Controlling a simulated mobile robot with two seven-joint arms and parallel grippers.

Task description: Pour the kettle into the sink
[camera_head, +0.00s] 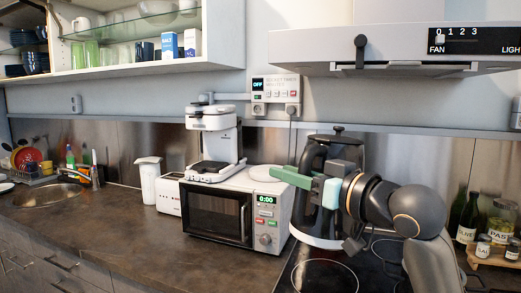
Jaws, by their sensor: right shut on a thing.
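The gripper hides the middle of the kettle, so the exact spot of the grip is hidden. The round metal sink (45,194) is set in the counter at the far left, well away from the kettle. A tap stands at its right edge. My left gripper is out of view.
A microwave (221,212) with a white coffee machine (212,140) on top stands left of the kettle. A white jug (148,180) and toaster (170,194) lie between it and the sink. A range hood (400,50) hangs above. Bottles and jars (500,220) stand right.

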